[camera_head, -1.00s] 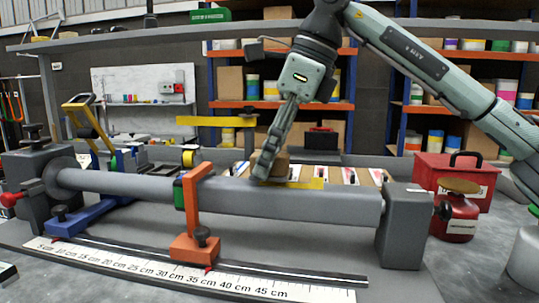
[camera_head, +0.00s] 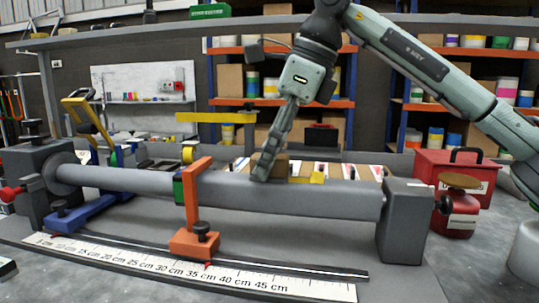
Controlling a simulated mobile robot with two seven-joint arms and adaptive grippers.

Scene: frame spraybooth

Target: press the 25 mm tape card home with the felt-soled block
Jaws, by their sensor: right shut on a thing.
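My right gripper (camera_head: 264,170) reaches down from above to the top of the long grey tube (camera_head: 325,195). It is shut on a small brown block (camera_head: 281,167), partly hidden by the fingers. A yellow strip (camera_head: 316,178), which looks like the tape card, shows just right of the block along the top of the tube. Its left part is hidden behind the block and gripper. I cannot tell whether the block's sole touches the card. My left gripper is not in view.
An orange clamp stand (camera_head: 193,220) with a green band stands left of my right gripper. A scale strip (camera_head: 180,270) runs along the front. A yellow arm on a post (camera_head: 215,117) stands behind. A red box (camera_head: 468,175) and red can (camera_head: 455,215) are at right.

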